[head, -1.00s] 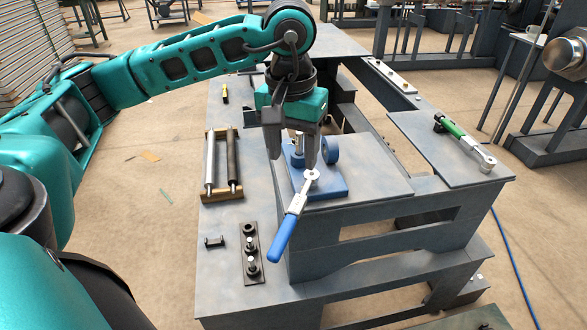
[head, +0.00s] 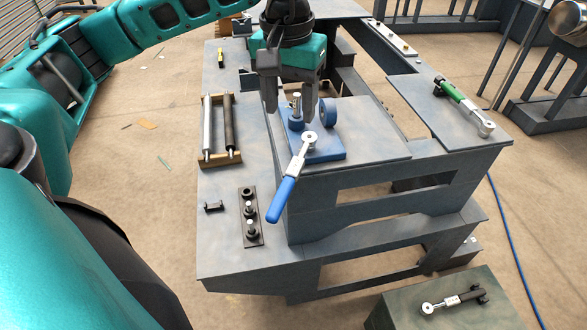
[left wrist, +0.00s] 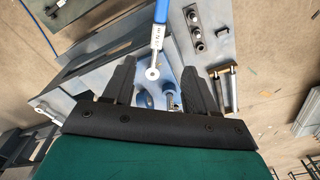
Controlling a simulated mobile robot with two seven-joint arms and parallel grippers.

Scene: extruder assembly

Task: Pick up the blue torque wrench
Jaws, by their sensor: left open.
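The blue torque wrench (head: 286,192) has a blue handle, a silver shaft and a round silver head. Its head lies at the blue fixture (head: 325,150) on the grey bench, and its handle sticks out toward the front over the bench's step. My left gripper (head: 290,117) is open and empty, just behind and above the wrench's head. In the left wrist view the wrench (left wrist: 157,38) runs between the two open fingers (left wrist: 160,68), its head near the palm side and its handle pointing away. My right gripper is not in view.
A green-handled wrench (head: 463,107) lies on the bench's right plate. A black-handled wrench (head: 455,300) lies on a low block at front right. A rack with two rods (head: 219,130) and a black plate with pegs (head: 250,217) are on the left. A small upright post rises from the blue fixture.

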